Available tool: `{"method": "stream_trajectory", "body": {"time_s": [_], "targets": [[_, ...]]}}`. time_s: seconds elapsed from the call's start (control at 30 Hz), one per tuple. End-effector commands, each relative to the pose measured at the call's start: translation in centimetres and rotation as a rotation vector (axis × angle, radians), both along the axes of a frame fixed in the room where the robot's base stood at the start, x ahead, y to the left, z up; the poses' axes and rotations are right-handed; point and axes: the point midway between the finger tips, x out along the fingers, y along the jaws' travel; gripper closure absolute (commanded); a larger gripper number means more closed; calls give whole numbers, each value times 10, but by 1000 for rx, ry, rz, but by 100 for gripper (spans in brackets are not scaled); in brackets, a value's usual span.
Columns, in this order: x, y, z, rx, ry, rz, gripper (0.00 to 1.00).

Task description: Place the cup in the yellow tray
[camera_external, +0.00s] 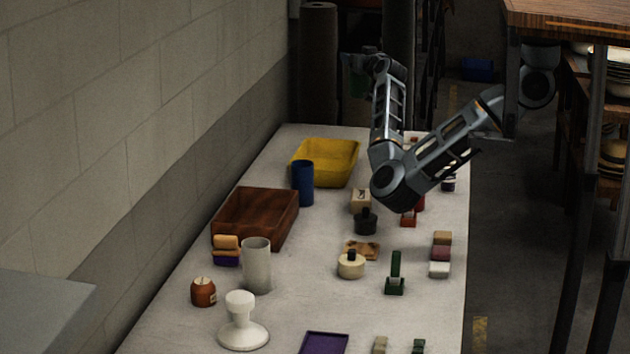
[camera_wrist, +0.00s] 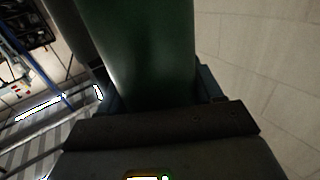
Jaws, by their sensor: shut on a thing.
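My gripper (camera_external: 366,66) is raised beyond and above the far end of the table. It is shut on a dark green cup (camera_wrist: 145,50), which fills the middle of the wrist view between the fingers (camera_wrist: 158,98). In the external view the green cup (camera_external: 352,76) is small and dark beside my gripper, partly hidden. The yellow tray (camera_external: 346,172) is at the table's far left, lower in the picture than the held cup. It looks empty from here. A blue cylinder (camera_external: 303,183) stands upright close in front of the tray.
A brown wooden tray (camera_external: 268,238) and a grey cylinder (camera_external: 257,268) stand nearer on the left. Several stamps and small blocks are spread over the table's middle and right, including a black one (camera_external: 366,223). A wall (camera_external: 130,120) runs along the left.

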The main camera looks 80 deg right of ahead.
Motion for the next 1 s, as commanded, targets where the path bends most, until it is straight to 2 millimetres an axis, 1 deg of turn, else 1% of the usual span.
{"method": "stream_trajectory", "body": {"time_s": [0.03, 0.1, 0.23, 0.27, 0.4, 0.63, 0.7, 0.83, 0.93, 1.0], "targets": [[-6, -11, -6, 3, -1, -40, 85], [-14, -24, -13, 3, -3, -93, 85], [-29, -45, -27, 2, -2, -182, 85], [-30, -46, -34, 2, 1, -189, 85], [-28, -44, -68, 1, 4, -181, 85], [-28, -43, -116, 0, 3, -180, 85], [-29, -44, -128, -1, 2, -181, 85], [-22, -40, -139, 0, -1, -179, 85], [-8, -31, -149, 2, -2, -177, 85], [4, -24, -157, 3, -3, -177, 85]]}}
